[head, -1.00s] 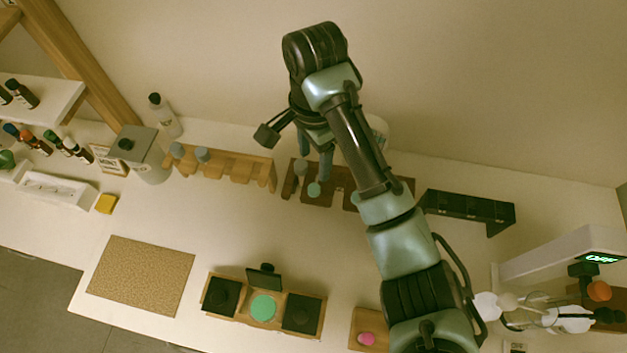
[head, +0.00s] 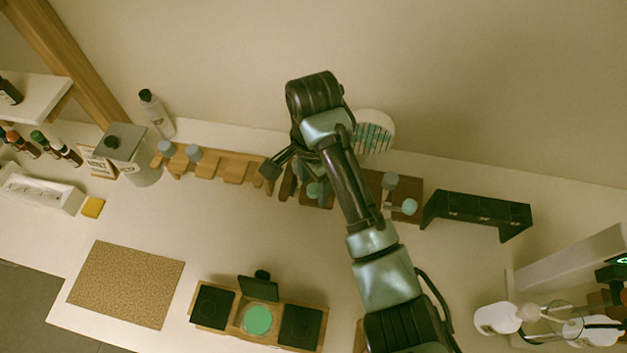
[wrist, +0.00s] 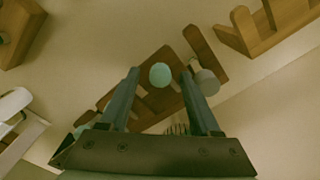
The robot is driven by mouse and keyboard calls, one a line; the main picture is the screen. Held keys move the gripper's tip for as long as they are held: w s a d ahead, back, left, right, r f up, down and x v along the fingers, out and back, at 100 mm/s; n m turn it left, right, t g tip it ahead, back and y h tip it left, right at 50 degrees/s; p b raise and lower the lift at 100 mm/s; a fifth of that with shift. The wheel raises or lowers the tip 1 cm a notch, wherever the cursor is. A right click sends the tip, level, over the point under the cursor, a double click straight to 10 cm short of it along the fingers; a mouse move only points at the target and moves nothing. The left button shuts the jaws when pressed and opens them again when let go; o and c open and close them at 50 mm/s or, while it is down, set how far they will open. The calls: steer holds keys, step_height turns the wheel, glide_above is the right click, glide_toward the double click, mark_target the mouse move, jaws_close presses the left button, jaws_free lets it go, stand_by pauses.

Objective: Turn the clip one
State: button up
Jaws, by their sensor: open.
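The word "clip" does not clearly match any one thing I see. A dark brown wooden rack (head: 427,187) stands at the back of the counter, partly hidden by my arm. It bears a teal round piece (head: 316,190) and a grey piece (head: 389,181) with another teal round piece (head: 409,207) at its right. My gripper (head: 297,180) is open at the rack's left part. In the wrist view, a teal round top (wrist: 160,75) lies between my fingertips, apart from both. A grey cylinder (wrist: 207,83) lies close beside the right finger; contact is unclear.
A lighter wooden rack (head: 207,167) with grey-topped pieces stands left of my gripper. A black stand (head: 478,212) is at the right. A wooden tray (head: 320,345) with a green disc (head: 257,320) and a cork-coloured mat (head: 127,285) lie in front. The middle counter is clear.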

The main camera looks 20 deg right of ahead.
jaws_close()
steer(key=shift+r+p, duration=0.1)
steer(key=shift+p, duration=0.3)
steer(key=n+p, duration=0.2)
steer(key=shift+a+r+n+p, duration=0.1)
steer(key=shift+n+p, duration=0.3)
steer(key=n+p, duration=0.3)
steer(key=n, duration=0.2)
steer(key=shift+n, duration=0.3)
steer(key=n+p, duration=0.1)
steer(key=n, duration=0.3)
steer(key=shift+p, duration=0.35)
steer(key=n+p, duration=0.1)
steer(key=n, duration=0.4)
steer(key=shift+n, duration=0.4)
